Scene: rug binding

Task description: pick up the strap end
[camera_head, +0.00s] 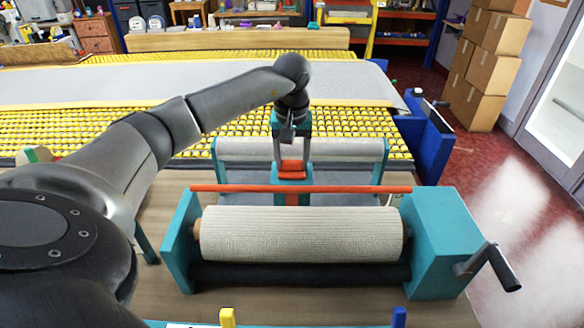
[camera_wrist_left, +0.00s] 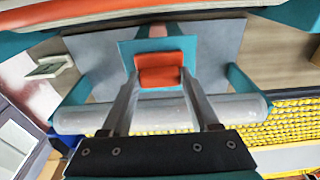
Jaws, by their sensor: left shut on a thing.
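My left gripper (camera_head: 291,164) reaches down over the low stand behind the teal roller machine. Its two fingers are closed on the sides of the orange strap end (camera_head: 291,167), which also shows between the fingertips in the left wrist view (camera_wrist_left: 161,71). The strap end is over a teal block (camera_head: 291,177); I cannot tell if it touches it. A red-orange strip (camera_head: 292,199) shows in front of the block, partly hidden by the machine's red bar. My right gripper is not in view.
The teal machine has a cream ribbed roll (camera_head: 302,234), a red bar (camera_head: 250,188) and a hand crank (camera_head: 487,266) on the right. A pale roller (camera_head: 345,148) spans the stand. Behind is a yellow roller bed (camera_head: 240,130) with a grey rug (camera_head: 110,82).

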